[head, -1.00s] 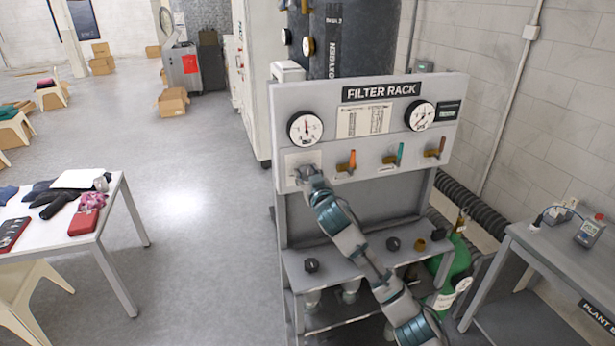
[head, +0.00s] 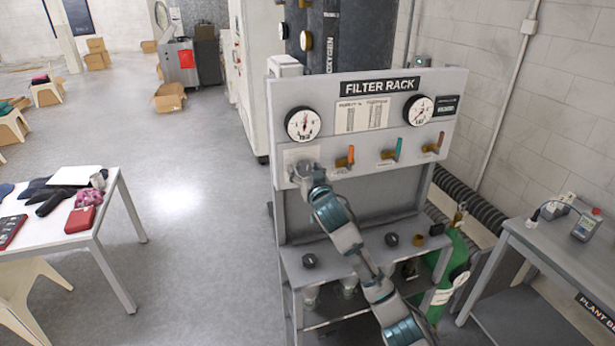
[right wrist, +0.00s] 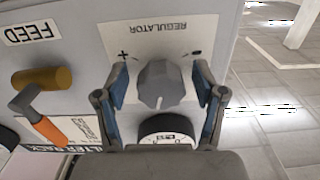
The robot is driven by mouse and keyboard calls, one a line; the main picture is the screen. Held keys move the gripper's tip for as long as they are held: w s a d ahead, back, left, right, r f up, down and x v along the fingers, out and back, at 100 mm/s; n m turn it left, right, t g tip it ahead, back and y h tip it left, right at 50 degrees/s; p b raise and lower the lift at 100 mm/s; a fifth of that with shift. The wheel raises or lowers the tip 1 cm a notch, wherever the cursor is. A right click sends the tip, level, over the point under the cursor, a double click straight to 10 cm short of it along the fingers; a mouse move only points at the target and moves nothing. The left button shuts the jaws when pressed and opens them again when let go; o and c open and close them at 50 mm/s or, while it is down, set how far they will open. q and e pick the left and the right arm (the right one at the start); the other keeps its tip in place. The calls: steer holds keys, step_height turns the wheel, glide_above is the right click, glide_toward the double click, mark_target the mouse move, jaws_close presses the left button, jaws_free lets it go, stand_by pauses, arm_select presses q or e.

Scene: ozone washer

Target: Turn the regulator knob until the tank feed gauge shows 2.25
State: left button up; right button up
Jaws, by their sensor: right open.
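The grey regulator knob (right wrist: 163,86) sits on a pale plate marked REGULATOR, with plus and minus signs, upside down in the right wrist view. My right gripper (right wrist: 161,82) is open, with one blue-padded finger on each side of the knob and visible gaps between. In the head view my right gripper (head: 304,170) is at the lower left of the filter rack panel and hides the knob. A round white gauge (head: 303,124) is just above it; its lower part also shows in the right wrist view (right wrist: 166,127). Its reading is too small to tell. My left gripper is out of view.
A second gauge (head: 419,110) is at the panel's upper right. Orange (head: 346,158), teal (head: 392,150) and brown (head: 434,145) lever handles stick out right of my gripper. A shelf (head: 345,262) with dark knobs lies below. A bench (head: 555,262) stands at the right.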

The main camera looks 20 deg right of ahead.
steer(key=s, duration=1.1)
steer(key=shift+s+d+f, duration=0.2)
steer(key=shift+d+f, duration=0.05)
